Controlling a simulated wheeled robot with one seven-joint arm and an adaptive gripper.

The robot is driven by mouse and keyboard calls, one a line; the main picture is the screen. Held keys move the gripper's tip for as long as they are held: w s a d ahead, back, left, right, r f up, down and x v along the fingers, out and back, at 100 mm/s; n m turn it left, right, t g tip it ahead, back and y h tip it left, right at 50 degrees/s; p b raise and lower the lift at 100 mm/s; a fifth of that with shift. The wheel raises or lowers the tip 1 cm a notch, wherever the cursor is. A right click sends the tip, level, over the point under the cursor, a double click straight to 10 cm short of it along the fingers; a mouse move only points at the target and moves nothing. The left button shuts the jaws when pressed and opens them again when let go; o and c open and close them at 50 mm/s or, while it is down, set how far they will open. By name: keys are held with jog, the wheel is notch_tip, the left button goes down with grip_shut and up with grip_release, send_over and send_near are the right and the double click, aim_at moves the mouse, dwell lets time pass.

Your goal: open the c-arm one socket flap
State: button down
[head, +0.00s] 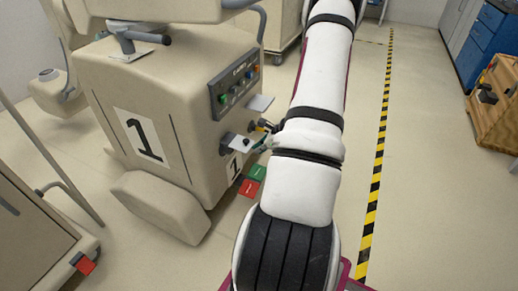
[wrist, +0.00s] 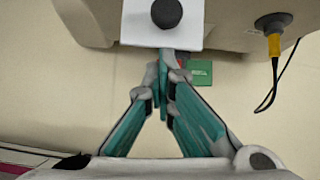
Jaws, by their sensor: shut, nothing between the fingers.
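The cart marked 1 (head: 165,85) stands left of my arm. Low on its near side, under the control panel, is a pale flap plate (head: 240,141) with a dark round knob. In the wrist view the white plate (wrist: 135,30) with its black knob (wrist: 167,13) is at the top centre. My gripper (wrist: 166,62) is shut and empty, its teal fingertips together at the plate's lower edge. I cannot tell whether they touch it. In the head view my gripper (head: 264,146) is small and partly hidden by my arm, just right of the plate. The socket itself is not clearly visible.
A yellow-ended plug (wrist: 274,38) with a black cable is right of the plate. Green (head: 257,172) and red (head: 249,188) cards lie below. Another cart (head: 35,235) stands at left.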

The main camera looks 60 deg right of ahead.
aim_at(245, 140)
jog(key=shift+w+a+r, duration=0.25)
jog(key=shift+w+r, duration=0.15)
jog(key=shift+w, duration=0.3)
jog(key=r+g+p, duration=0.1)
jog(key=p, duration=0.2)
jog(key=r+g+p, duration=0.2)
jog(key=p, duration=0.1)
jog(key=shift+w+r+p, duration=0.1)
jog(key=shift+w+p, duration=0.2)
jog(key=shift+p, duration=0.05)
jog(key=shift+r+p, duration=0.25)
jog(key=shift+p, duration=0.05)
jog(key=shift+w+a+r+p, duration=0.15)
jog(key=shift+w+r+p, duration=0.55)
jog(key=shift+w+r, duration=0.35)
jog(key=shift+w+a+r+p, duration=0.2)
jog(key=shift+w+r+p, duration=0.3)
jog(key=shift+w+r, duration=0.65)
